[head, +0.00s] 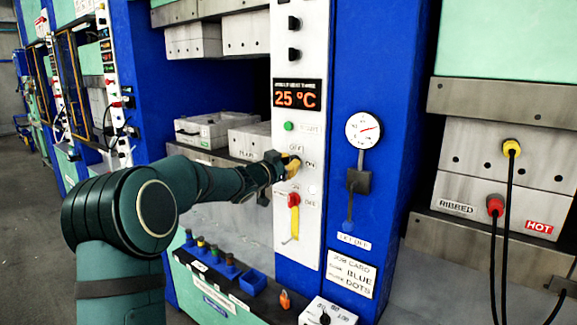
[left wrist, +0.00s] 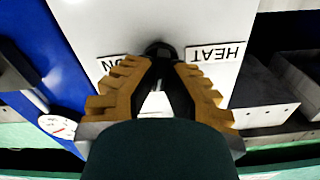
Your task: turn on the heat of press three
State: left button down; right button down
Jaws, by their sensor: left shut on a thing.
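The white control panel (head: 299,112) on the blue press column has a display (head: 297,95) reading 25 °C. Below the display are a green button (head: 289,126) and OFF and ON labels. My left gripper (head: 288,165) is at these labels, against the panel front, and hides the switch there. In the left wrist view, upside down, my left gripper (left wrist: 158,68) is shut on a black knob (left wrist: 158,47). The HEAT label (left wrist: 215,53) is beside it on one side and a partly hidden ON label on the other. The knob's pointing direction is hidden. My right gripper is not in view.
Below my gripper is a red-tipped yellow lever (head: 294,222). A gauge (head: 363,130) is right of the panel. A bench with knobs and a blue tray (head: 253,282) lies below. Another press with cabled blocks (head: 497,205) stands at right.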

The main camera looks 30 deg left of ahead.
pick_arm(q)
jog(key=shift+d+f+m+b, duration=0.1)
jog(key=shift+m+b, duration=1.45)
jog(key=shift+m, duration=2.1)
jog(key=shift+d+m+b, duration=0.1)
jog(key=shift+m+b, duration=1.45)
jog(key=shift+m, duration=2.1)
jog(key=c, duration=1)
grip_release()
